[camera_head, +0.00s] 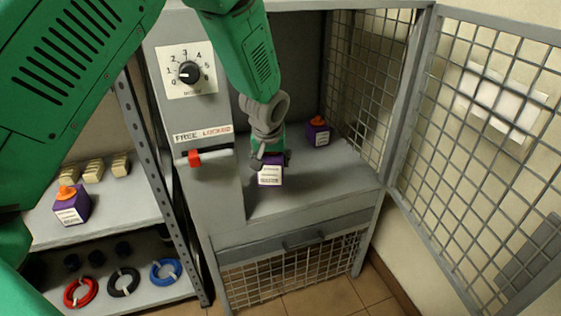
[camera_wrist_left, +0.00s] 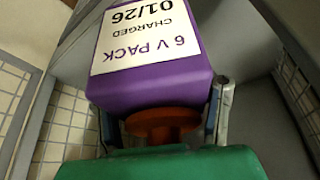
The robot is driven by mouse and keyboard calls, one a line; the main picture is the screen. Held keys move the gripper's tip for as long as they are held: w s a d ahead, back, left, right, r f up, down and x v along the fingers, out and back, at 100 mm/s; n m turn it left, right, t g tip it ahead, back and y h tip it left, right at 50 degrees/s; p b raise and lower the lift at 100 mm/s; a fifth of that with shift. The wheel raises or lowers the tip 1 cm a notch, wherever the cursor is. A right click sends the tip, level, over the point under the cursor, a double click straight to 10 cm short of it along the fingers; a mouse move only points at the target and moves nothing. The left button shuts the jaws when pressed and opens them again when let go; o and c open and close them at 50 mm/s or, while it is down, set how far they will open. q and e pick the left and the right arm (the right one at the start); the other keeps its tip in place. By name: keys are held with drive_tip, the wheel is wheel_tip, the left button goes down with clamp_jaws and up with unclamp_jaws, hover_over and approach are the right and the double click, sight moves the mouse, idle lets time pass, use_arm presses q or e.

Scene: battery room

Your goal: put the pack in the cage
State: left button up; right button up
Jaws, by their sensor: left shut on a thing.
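My left gripper (camera_head: 270,155) is shut on a purple pack (camera_head: 270,174) by its top, inside the open front of the grey cage (camera_head: 330,196). The pack is near the left front of the cage floor; I cannot tell whether it touches the floor. In the left wrist view the pack (camera_wrist_left: 150,75) has a white label reading "6 V PACK CHARGED 01/26", and its orange cap (camera_wrist_left: 162,124) sits between the fingers (camera_wrist_left: 165,120). My right gripper is in neither view.
A second purple pack (camera_head: 318,136) stands farther back in the cage. The mesh door (camera_head: 480,120) is swung open at the right. A third pack (camera_head: 72,208) stands on the left shelf. A dial and a red-marked lever (camera_head: 195,158) are left of the opening.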

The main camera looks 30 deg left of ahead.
use_arm(q)
drive_tip(key=w+a+f+n+g+y+b, duration=0.15)
drive_tip(key=w+a+f+n, duration=0.25)
drive_tip(key=w+a, duration=0.65)
drive_tip(key=f, duration=0.2)
drive_tip(key=w+f+b, duration=0.1)
drive_tip(key=f, duration=0.1)
drive_tip(key=f+b, duration=0.1)
drive_tip(key=f, duration=0.1)
drive_tip(key=shift+w+d+f, duration=0.1)
drive_tip(key=shift+w, duration=0.25)
drive_tip(key=shift+d+f+t+b, duration=0.15)
drive_tip(key=shift+d+f+b, duration=0.15)
drive_tip(key=shift+f, duration=0.55)
drive_tip(key=shift+d+f+t+b, duration=0.1)
drive_tip(key=shift+d+f+b, duration=0.15)
drive_tip(key=shift+f, duration=0.55)
drive_tip(key=shift+a, duration=0.15)
drive_tip(key=o, duration=1.7)
drive_tip(key=shift+s+a+f, duration=0.1)
drive_tip(key=shift+a+f, duration=0.1)
drive_tip(key=shift+d+r, duration=0.3)
drive_tip(key=shift+r, duration=0.1)
drive_tip(key=p+v, duration=0.3)
drive_tip(key=v, duration=0.8)
drive_tip(key=shift+r, duration=0.2)
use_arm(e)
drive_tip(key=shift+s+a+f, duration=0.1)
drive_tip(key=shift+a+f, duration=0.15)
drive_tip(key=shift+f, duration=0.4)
